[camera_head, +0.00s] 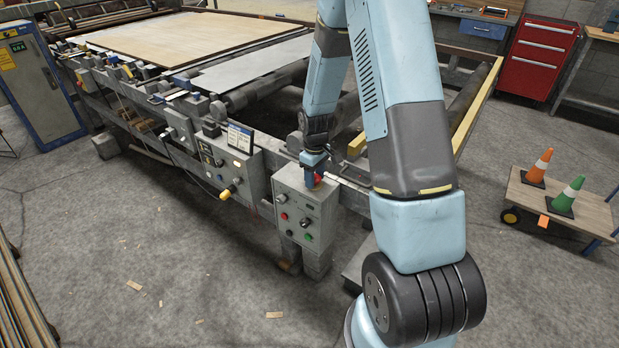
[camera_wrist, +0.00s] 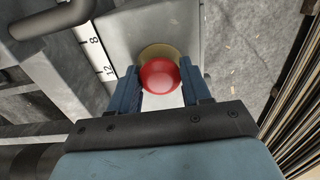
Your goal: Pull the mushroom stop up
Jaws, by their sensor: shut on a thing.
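The mushroom stop (camera_wrist: 160,76) is a round red knob on a yellowish base, seen from above in the wrist view. In the head view a bit of its red (camera_head: 317,179) shows at the top of the grey control box (camera_head: 288,205). My gripper (camera_wrist: 162,88) has one blue finger on each side of the red knob and is shut on it. In the head view my gripper (camera_head: 311,180) points down at the top of the box and covers most of the stop. I cannot tell whether the knob is up or pressed in.
The box front carries a red button (camera_head: 284,216), a green button (camera_head: 308,237) and other controls. Another panel (camera_head: 232,165) with a yellow knob (camera_head: 228,191) stands to its left. The veneer table (camera_head: 190,42) lies behind. A cart (camera_head: 565,207) with two cones stands right.

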